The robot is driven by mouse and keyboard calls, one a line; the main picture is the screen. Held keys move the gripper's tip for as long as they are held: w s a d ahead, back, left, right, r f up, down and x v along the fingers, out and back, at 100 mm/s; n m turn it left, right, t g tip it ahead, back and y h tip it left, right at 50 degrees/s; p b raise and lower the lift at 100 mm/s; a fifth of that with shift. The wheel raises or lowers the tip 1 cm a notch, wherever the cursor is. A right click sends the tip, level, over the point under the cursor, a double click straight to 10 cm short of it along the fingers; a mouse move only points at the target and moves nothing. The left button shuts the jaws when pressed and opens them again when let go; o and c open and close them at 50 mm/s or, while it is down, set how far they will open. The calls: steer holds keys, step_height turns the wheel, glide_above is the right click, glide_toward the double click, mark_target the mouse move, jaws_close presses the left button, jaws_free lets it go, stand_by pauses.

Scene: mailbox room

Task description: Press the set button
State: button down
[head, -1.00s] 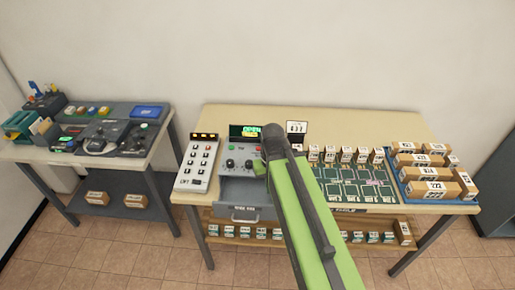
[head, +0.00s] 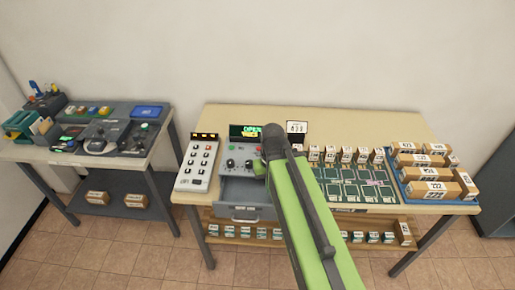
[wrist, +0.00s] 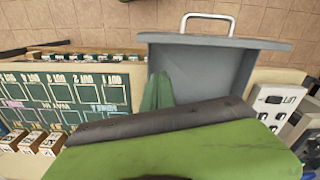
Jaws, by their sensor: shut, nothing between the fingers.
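A grey control box (head: 240,152) with dark knobs and small coloured lamps stands on the wooden table. Its display (head: 244,131) shows green and orange text, apparently "OPEN" on the top line. Its drawer (head: 246,190) is pulled out; the drawer also fills the upper middle of the wrist view (wrist: 205,62). A small green patch shows beside my arm at the box's right; I cannot tell whether it is a button or my fingertip. My gripper (wrist: 158,78) has its green fingers together, empty, near the drawer's side. My arm hides part of the box, and I cannot read a set label.
A white keypad (head: 198,163) stands left of the box. A dark green slot board (head: 355,187) lies to the right, with small boxes behind it and a blue tray (head: 409,195) of parcels beyond. A card (head: 297,127) stands behind my arm.

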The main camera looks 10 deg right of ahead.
stand_by(0.4)
step_height(320, 180, up, 5)
steer(key=p, duration=0.5)
